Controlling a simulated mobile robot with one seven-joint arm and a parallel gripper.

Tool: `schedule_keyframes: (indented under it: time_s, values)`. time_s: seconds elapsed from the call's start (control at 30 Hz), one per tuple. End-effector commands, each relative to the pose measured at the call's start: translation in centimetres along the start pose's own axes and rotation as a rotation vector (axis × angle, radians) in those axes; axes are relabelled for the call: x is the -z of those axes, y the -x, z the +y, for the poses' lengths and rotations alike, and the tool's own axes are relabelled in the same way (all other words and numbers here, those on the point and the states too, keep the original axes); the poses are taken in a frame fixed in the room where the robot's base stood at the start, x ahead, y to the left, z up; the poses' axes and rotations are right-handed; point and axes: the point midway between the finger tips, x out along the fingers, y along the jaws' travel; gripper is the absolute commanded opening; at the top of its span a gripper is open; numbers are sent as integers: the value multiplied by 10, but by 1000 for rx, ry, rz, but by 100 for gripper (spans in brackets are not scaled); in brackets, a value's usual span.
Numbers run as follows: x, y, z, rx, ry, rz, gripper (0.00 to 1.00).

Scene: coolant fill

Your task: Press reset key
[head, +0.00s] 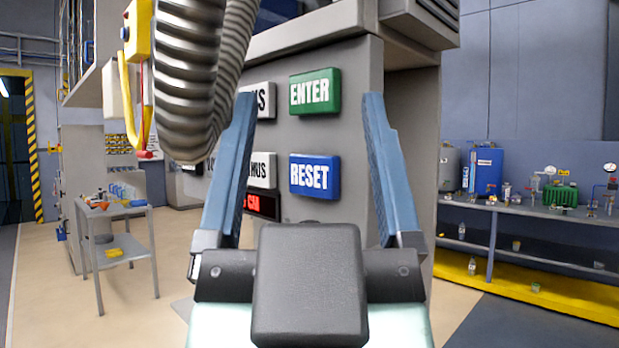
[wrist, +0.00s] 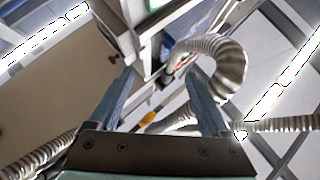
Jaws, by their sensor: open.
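The blue RESET key (head: 315,176) is on the grey control panel (head: 345,115) in the head view, below the green ENTER key (head: 315,92). My gripper (head: 308,100) is open and empty, its two blue fingers spread wide. In the head view the RESET key shows between the fingers, with the panel behind them. I cannot tell how far the fingertips are from the panel. In the wrist view my gripper (wrist: 162,78) points up past the panel's edge, and the RESET key cannot be made out there.
A ribbed grey hose (head: 190,75) hangs close to the left finger; a hose (wrist: 225,62) also curls near the fingers in the wrist view. Grey keys and a red display (head: 262,206) are partly hidden by the left finger. A cart (head: 118,210) stands left, a bench (head: 540,211) right.

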Motion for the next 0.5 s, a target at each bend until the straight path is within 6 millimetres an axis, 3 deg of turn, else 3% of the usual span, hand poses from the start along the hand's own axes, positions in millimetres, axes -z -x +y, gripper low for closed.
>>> schedule_keyframes:
  time_s: [0.07,0.4,0.5]
  values:
    - [0,0,0,0,0,0,66]
    - [0,0,0,0,0,0,4]
    - [0,0,0,0,0,0,0]
